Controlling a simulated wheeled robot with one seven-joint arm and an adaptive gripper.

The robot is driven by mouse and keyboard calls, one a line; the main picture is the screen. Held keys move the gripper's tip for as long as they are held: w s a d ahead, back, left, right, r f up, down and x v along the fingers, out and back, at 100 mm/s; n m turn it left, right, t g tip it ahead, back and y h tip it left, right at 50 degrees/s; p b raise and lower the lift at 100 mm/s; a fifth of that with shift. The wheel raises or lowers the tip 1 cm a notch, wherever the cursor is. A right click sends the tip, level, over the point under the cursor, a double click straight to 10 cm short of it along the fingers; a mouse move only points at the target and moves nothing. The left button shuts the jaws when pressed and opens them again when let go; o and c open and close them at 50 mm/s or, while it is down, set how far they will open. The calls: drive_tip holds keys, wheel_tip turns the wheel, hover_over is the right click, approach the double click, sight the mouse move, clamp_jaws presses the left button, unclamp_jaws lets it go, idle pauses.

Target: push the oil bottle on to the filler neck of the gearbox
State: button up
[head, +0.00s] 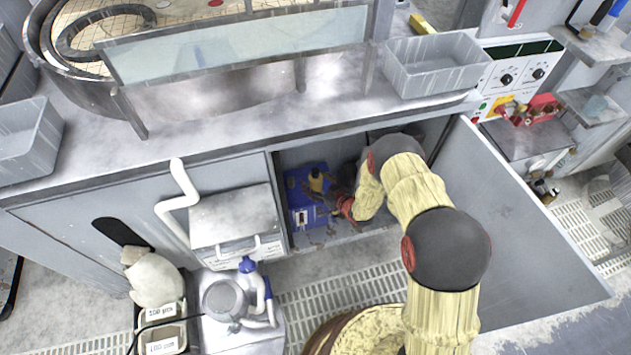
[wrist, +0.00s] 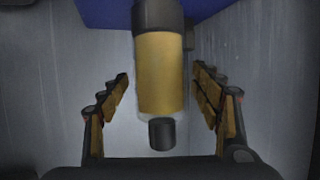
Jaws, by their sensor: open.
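The oil bottle, yellow with dark ends, shows in the head view (head: 317,181) at the blue gearbox (head: 296,184) inside the open cabinet. In the wrist view the bottle (wrist: 160,72) stands between the spread fingers of my gripper (wrist: 161,80), with a visible gap on each side. A small dark end piece (wrist: 162,134) points toward the camera's lower edge. Blue gearbox surface (wrist: 108,12) shows behind its far end. In the head view my gripper (head: 332,199) is open close beside the bottle. The filler neck is not clearly visible, so I cannot tell how far the bottle is seated.
The cabinet door (head: 510,215) stands open to the right of my arm. The bench edge (head: 250,140) runs above the opening. A grey box (head: 236,222) and a white container with a blue-capped bottle (head: 248,266) stand left of it. Grated floor (head: 335,297) lies in front.

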drive_tip(key=v, duration=1.2)
idle(0.5)
